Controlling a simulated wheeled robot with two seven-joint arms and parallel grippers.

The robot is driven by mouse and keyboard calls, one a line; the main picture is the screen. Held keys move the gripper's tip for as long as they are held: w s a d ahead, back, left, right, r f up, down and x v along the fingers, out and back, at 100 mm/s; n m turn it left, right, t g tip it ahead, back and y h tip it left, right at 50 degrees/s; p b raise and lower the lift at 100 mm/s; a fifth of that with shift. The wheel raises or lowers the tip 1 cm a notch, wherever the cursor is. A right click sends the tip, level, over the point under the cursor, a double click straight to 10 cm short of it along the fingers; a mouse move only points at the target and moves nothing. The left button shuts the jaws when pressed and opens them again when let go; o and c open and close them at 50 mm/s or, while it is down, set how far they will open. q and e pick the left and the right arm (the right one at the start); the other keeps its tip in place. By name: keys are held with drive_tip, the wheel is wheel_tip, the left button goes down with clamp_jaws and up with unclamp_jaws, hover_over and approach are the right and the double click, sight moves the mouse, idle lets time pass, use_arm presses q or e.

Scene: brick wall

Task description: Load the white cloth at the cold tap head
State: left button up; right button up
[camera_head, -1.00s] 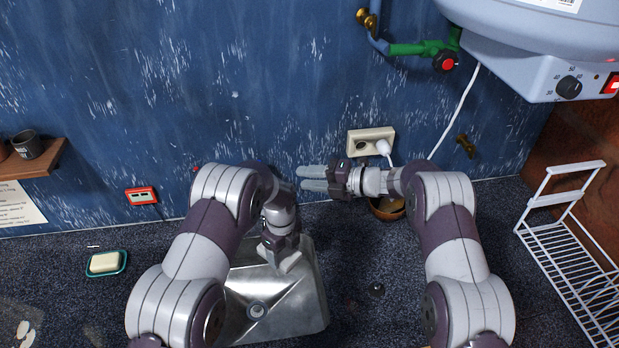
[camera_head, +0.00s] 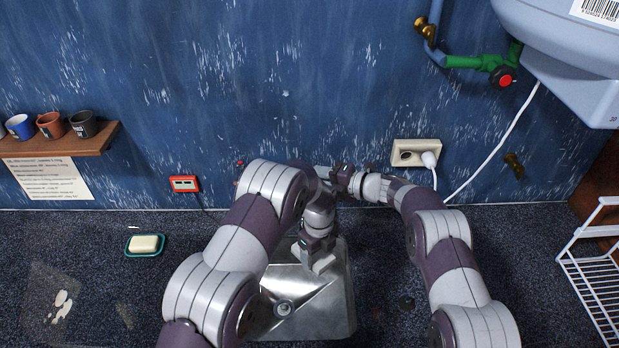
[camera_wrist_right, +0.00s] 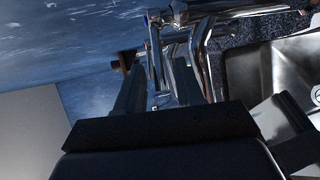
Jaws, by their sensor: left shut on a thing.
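My left gripper (camera_head: 319,260) points down over the sink's back right part. It is shut on a small pale thing at its tips; I cannot tell if this is the white cloth. My right gripper (camera_head: 325,172) points left, partly hidden behind my left arm in the head view. In the right wrist view its dark fingers (camera_wrist_right: 157,88) stand apart, with chrome tap pipes (camera_wrist_right: 203,50) showing beyond and between them. A tap head with a blue mark (camera_wrist_right: 148,20) shows at the top there. My left arm hides the tap in the head view.
The steel sink (camera_head: 345,310) lies under my left gripper. A soap dish (camera_head: 145,252) stands left on the dark counter. A wall socket (camera_head: 403,152) with a plug is right of my right gripper. A white wire rack (camera_head: 590,270) stands far right. Mugs stand on a shelf (camera_head: 95,142).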

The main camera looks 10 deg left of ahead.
drive_tip(key=shift+x, duration=0.95)
clamp_jaws()
drive_tip(key=shift+s+a+r+m+t, duration=0.1)
drive_tip(key=shift+a+m+t, duration=0.1)
drive_tip(key=shift+m+t, duration=0.15)
drive_tip(key=shift+s+a+m+t+h, duration=0.15)
drive_tip(key=shift+a+m+t+h, duration=0.25)
drive_tip(key=shift+m+t+h, duration=0.5)
drive_tip(key=shift+y, duration=0.3)
